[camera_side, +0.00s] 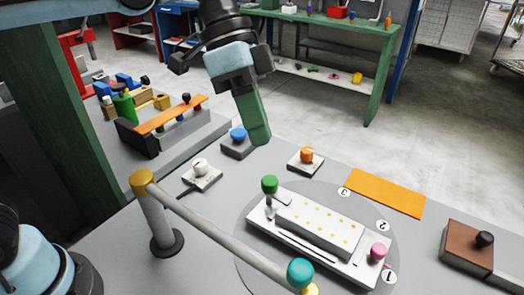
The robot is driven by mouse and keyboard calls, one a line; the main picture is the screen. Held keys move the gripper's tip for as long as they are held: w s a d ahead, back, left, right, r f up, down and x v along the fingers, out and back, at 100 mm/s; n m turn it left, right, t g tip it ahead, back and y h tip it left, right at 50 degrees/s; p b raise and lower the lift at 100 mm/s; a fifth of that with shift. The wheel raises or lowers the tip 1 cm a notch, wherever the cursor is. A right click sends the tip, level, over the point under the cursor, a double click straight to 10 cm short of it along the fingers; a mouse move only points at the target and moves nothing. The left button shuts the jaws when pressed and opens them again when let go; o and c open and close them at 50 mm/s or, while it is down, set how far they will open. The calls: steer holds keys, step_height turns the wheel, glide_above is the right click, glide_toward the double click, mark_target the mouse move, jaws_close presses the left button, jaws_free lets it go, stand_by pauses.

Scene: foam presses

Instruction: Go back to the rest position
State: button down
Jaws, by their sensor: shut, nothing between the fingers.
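My gripper (260,138) hangs from the arm at the upper middle of the side view. Its green fingers are shut together with nothing between them. The fingertips appear above the grey table (225,225), close in the picture to a blue knob (238,134) on a dark base. The gap between the fingertips and that knob cannot be judged from this one view.
A white fixture (320,232) with green and pink knobs sits on a round numbered plate. Orange (307,155) and white (200,166) knobs stand nearby. A grey bar (215,232) on a post crosses the front.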

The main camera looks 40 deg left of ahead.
steer(key=s+a+f+n+t+y, duration=0.1)
steer(key=a+f+n+t, duration=0.3)
steer(key=a, duration=0.6)
steer(key=s+a+f+n+t+y, duration=0.2)
steer(key=a+f+n+t+y, duration=0.2)
steer(key=a+f+n, duration=0.3)
steer(key=a+n, duration=0.1)
steer(key=a, duration=0.2)
steer(key=shift+a+t, duration=0.3)
steer(key=shift+a, duration=0.05)
